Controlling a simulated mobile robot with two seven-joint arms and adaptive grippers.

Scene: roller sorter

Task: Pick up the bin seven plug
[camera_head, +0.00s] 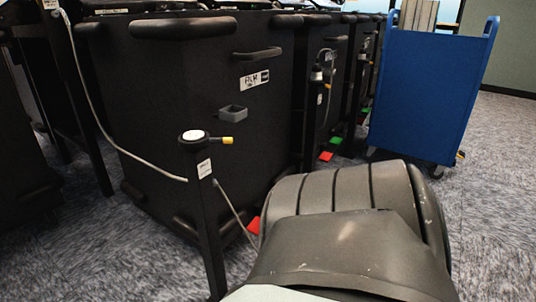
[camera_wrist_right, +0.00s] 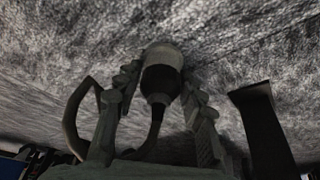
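In the right wrist view a plug (camera_wrist_right: 160,77) with a pale rounded tip and a dark body stands between the fingers of my right gripper (camera_wrist_right: 163,88). The fingertips press in on both sides of it. A dark cable (camera_wrist_right: 75,118) runs from its lower end and loops to the left. Grey carpet shows behind it. No bin number can be read on it. In the head view my own dark arm fills the lower right and hides both the right gripper and the plug. My left gripper is in neither view.
A black post (camera_head: 205,200) with a white-topped, yellow-tipped connector stands before large black bins (camera_head: 180,100). Grey cables hang beside it. Red and green pieces lie by the bins' feet. A blue cart (camera_head: 425,90) stands back right. Carpet at the right is clear.

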